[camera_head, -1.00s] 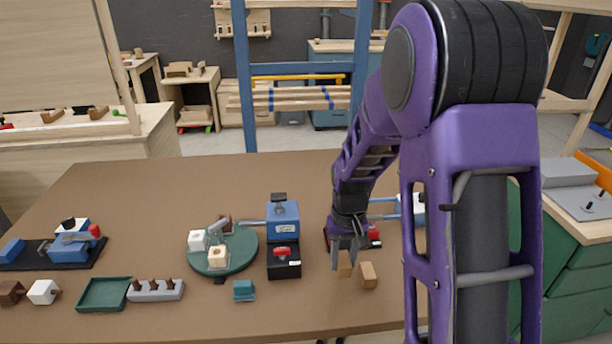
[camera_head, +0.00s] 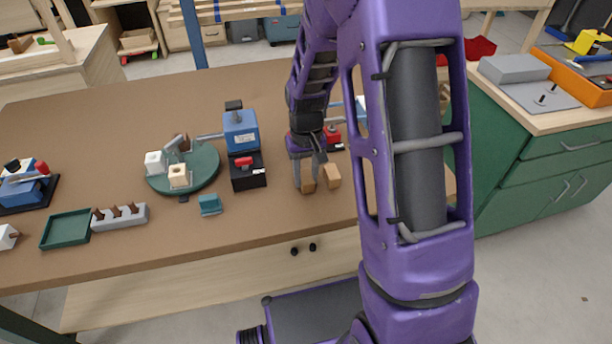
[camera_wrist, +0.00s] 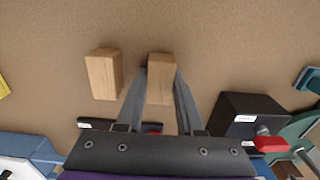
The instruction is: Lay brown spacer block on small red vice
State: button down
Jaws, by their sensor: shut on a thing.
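My gripper (camera_head: 306,184) is shut on a light brown wooden block (camera_wrist: 161,78), low over the table. The held block also shows at the fingertips in the head view (camera_head: 307,187). I cannot tell whether it still touches the table. A similar brown block (camera_head: 332,176) stands just right of it; it is left of it in the wrist view (camera_wrist: 103,74). A small red vice (camera_head: 332,134) on a dark base is just behind my gripper, largely hidden by it. In the wrist view only a bit of red shows past the gripper body.
A blue vice (camera_head: 240,131) on a black base with a red handle stands left of my gripper. Further left are a round green plate (camera_head: 207,173) with white and cream blocks, a teal piece (camera_head: 210,205) and a green tray (camera_head: 66,229). The table front is clear.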

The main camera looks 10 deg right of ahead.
aim_at(306, 176)
jog(key=shift+r, duration=0.1)
jog(key=shift+f, duration=0.2)
jog(key=c, duration=0.5)
grip_release()
jog(key=shift+c, duration=0.2)
jog(key=shift+r, duration=0.1)
notch_tip(306, 176, up, 12)
jog(key=p, duration=0.1)
jog(key=shift+r+p, duration=0.15)
jog(key=shift+p, duration=0.25)
